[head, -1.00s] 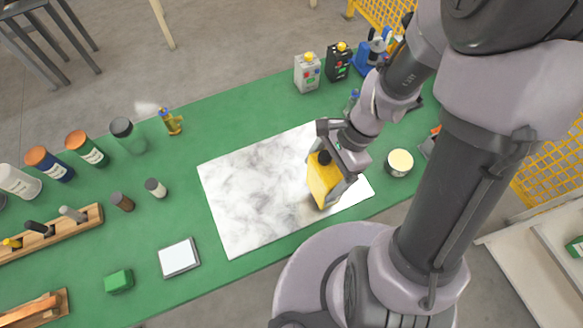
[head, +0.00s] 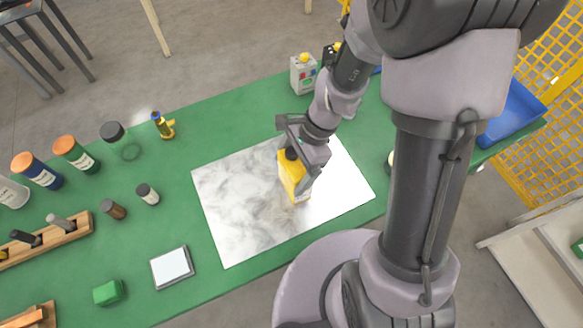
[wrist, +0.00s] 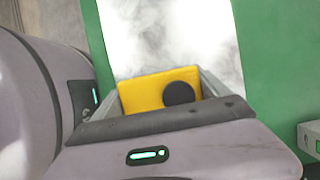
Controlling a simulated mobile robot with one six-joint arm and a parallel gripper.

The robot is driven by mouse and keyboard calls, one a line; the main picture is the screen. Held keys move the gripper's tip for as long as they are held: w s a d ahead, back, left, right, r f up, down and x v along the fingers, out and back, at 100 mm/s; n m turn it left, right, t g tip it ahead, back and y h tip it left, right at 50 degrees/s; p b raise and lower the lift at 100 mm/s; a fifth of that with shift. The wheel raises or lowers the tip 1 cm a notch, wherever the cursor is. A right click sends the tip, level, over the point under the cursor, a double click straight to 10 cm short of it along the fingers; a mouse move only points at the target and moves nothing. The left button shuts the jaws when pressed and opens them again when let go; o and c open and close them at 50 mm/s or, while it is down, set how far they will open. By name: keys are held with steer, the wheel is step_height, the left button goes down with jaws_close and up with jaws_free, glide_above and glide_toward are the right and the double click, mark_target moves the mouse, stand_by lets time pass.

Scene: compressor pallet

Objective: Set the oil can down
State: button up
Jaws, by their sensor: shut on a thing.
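The oil can (head: 290,178) is yellow with a dark cap and some white low on its side. It is upright or nearly so, over the middle-right of the white marbled sheet (head: 235,215). My gripper (head: 297,165) is shut on it. In the wrist view the yellow can (wrist: 143,92) and its black cap show between the two fingers (wrist: 160,92), with the marbled sheet (wrist: 175,35) beyond. I cannot tell whether the can's base touches the sheet. Part of the can is hidden behind my gripper.
Left on the green table (head: 215,130) stand capped jars (head: 76,153), small bottles (head: 148,194), a brass fitting (head: 163,125) and a wooden rack (head: 45,244). A white-faced pad (head: 171,266) and green block (head: 108,292) lie in front. A grey switch box (head: 303,74) stands behind. The sheet's left part is clear.

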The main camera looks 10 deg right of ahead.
steer(key=o, duration=1.9)
steer(key=p+v, duration=0.6)
steer(key=v, duration=0.6)
steer(key=s+r+n+t+h, duration=0.1)
steer(key=s+r+n+t, duration=0.2)
steer(key=r, duration=0.6)
steer(key=s+r+n+t+h, duration=0.1)
steer(key=s+r+n+t, duration=0.3)
steer(key=s+r+n, duration=0.2)
step_height(320, 180, up, 3)
steer(key=shift+s+a+f+n, duration=0.15)
steer(key=shift+s+a+n, duration=0.15)
steer(key=shift+n, duration=0.4)
